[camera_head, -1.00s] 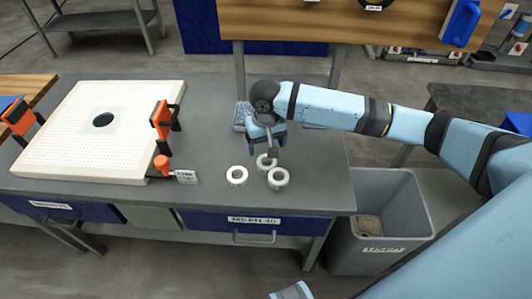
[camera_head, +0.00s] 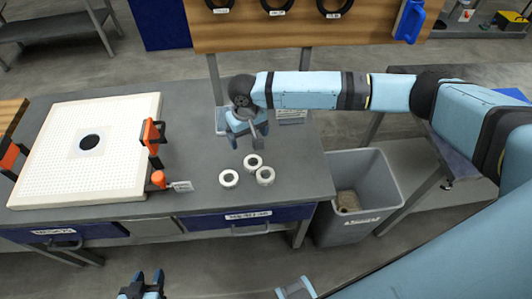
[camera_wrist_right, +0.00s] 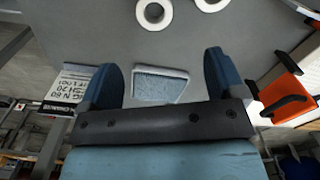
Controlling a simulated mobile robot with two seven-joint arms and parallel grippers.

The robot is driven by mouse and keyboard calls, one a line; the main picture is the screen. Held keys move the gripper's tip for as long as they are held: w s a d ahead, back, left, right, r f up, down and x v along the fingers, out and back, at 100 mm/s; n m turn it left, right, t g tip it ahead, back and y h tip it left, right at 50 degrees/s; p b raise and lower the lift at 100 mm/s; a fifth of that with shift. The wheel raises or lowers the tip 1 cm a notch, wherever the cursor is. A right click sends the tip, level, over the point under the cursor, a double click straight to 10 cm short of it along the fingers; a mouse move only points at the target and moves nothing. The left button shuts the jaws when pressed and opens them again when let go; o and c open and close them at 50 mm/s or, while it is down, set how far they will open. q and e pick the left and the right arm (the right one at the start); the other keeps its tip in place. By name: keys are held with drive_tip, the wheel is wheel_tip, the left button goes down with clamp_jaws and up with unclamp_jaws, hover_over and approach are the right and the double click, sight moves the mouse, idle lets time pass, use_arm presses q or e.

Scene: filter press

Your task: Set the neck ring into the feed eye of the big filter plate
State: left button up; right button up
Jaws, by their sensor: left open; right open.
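The big filter plate (camera_head: 55,165) is a white perforated slab on the bench at the left, with a dark round feed eye (camera_head: 89,142). Three white rings lie on the bench right of it: a left ring (camera_head: 229,178), a far ring (camera_head: 253,162) and a right ring (camera_head: 265,176). My right gripper (camera_head: 250,134) is open and empty, just behind the rings. In the right wrist view its spread fingers (camera_wrist_right: 160,66) have no ring between them; rings (camera_wrist_right: 155,14) show at the top edge. My left gripper (camera_head: 141,284) is open and empty in front of the bench, low in the picture.
A light grey pad or tray (camera_wrist_right: 158,86) lies behind the rings, beside a printed card (camera_wrist_right: 72,90). A grey bin (camera_head: 372,215) stands right of the bench.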

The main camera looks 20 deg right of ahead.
hover_over(252, 160)
drive_tip(key=s, duration=0.2)
drive_tip(key=f, duration=0.8)
drive_tip(key=shift+w+a, duration=0.1)
drive_tip(key=shift+a, duration=0.3)
drive_tip(key=shift+f+p, duration=0.3)
drive_tip(key=shift+f, duration=0.2)
drive_tip(key=f, duration=0.4)
drive_tip(key=shift+w+d+f+p, duration=0.2)
drive_tip(key=shift+w+p, duration=0.05)
drive_tip(key=shift+p, duration=0.05)
drive_tip(key=shift+f, duration=0.2)
use_arm(q)
drive_tip(key=shift+s+d+r, duration=0.15)
drive_tip(key=shift+d+r, duration=0.15)
drive_tip(key=shift+r, duration=0.25)
use_arm(e)
drive_tip(key=c, duration=1.1)
